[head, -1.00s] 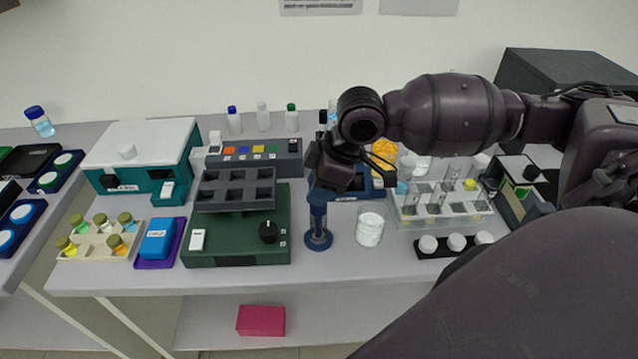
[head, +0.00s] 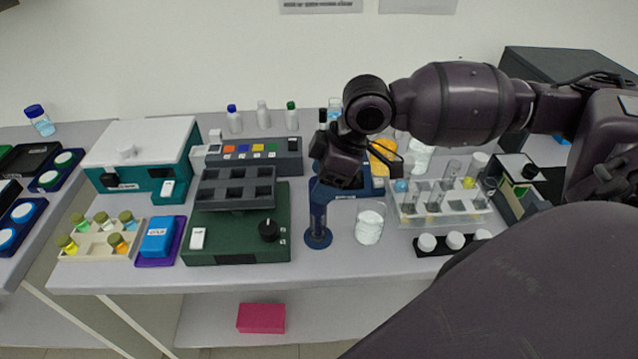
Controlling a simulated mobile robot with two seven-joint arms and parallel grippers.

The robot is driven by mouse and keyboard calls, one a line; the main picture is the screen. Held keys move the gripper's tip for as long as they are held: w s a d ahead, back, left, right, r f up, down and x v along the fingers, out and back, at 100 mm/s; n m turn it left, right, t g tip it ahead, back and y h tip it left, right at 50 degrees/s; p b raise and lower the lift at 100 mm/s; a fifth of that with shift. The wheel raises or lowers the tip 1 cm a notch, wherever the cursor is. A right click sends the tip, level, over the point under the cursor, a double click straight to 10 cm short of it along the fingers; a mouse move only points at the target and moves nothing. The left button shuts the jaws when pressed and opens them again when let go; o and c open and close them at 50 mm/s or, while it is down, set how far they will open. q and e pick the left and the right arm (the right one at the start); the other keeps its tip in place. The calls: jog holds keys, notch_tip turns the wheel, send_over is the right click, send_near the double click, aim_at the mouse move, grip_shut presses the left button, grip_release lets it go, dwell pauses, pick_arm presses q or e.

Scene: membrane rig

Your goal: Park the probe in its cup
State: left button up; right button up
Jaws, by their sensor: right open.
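A blue stand with a round base (head: 318,237) and an upright post stands at the front middle of the bench. My right gripper (head: 334,180) is over the top of this post, pointing down. It is open, and its fingers are dark and partly merge with the stand behind. I cannot make out the probe or its cup for certain; the gripper and wrist hide the upper part of the stand. My left gripper is not in view.
A clear tube rack (head: 440,212) is further right. A green device (head: 240,240) with a grey tray (head: 236,187) is to the left. My right forearm covers the right side.

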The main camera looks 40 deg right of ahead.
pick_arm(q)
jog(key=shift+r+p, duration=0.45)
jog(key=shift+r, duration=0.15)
pick_arm(e)
jog(key=v, duration=0.8)
jog(key=shift+r, duration=0.25)
